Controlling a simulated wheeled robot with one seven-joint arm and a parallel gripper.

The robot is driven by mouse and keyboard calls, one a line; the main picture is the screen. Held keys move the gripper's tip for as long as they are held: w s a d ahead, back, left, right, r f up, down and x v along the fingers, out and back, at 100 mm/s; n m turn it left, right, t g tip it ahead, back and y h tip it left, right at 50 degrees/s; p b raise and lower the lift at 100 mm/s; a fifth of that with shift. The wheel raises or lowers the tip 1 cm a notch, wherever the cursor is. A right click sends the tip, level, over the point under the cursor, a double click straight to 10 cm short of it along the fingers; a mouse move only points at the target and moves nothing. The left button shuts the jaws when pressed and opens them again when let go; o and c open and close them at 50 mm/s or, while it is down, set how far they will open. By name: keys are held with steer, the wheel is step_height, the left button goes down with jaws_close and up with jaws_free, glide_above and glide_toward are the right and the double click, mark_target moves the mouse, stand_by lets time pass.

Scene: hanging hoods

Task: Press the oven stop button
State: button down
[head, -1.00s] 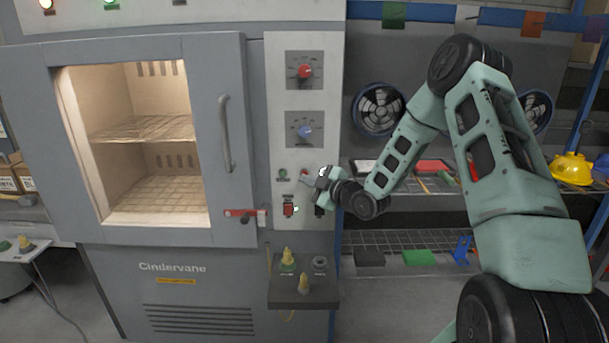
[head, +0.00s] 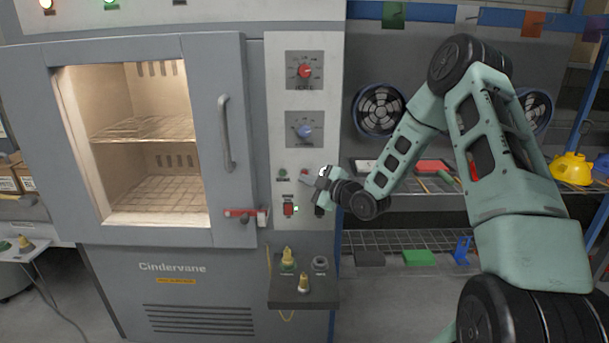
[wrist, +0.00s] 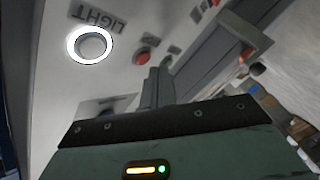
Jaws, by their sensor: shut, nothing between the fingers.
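The red stop button (head: 304,173) sits on the pale control panel right of the oven door; it also shows in the wrist view (wrist: 143,56), its label too blurred to read. A green button (head: 283,172) is to its left. My gripper (head: 313,180) is at the panel, just right of and below the red button. In the wrist view its shut, empty fingers (wrist: 154,75) point at the panel close below the red button. I cannot tell whether they touch it. The lit white-ringed LIGHT button (wrist: 93,45) is beside it.
A red rocker switch (head: 289,209) is below on the panel. A red knob (head: 305,71) and a blue knob (head: 305,131) are above. The door handle (head: 227,134) and red latch (head: 240,213) stick out at left. A small box with yellow plugs (head: 303,297) juts out below.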

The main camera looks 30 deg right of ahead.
steer(key=shift+w+d, duration=0.1)
steer(key=shift+w, duration=0.05)
steer(key=shift+w+d+b, duration=0.15)
steer(key=shift+w+b, duration=0.1)
steer(key=shift+b, duration=0.1)
steer(key=shift+w+d, duration=0.2)
steer(key=shift+w, duration=0.1)
stand_by(0.9)
steer(key=shift+s, duration=0.1)
steer(key=shift+s+a+b, duration=0.4)
steer(key=shift+s+b, duration=0.1)
steer(key=shift+s, duration=0.1)
steer(key=shift+a, duration=0.1)
steer(key=s+a, duration=0.1)
steer(key=s+b, duration=0.1)
steer(key=s+a, duration=0.1)
steer(key=s, duration=0.1)
steer(key=shift+a, duration=0.35)
stand_by(0.8)
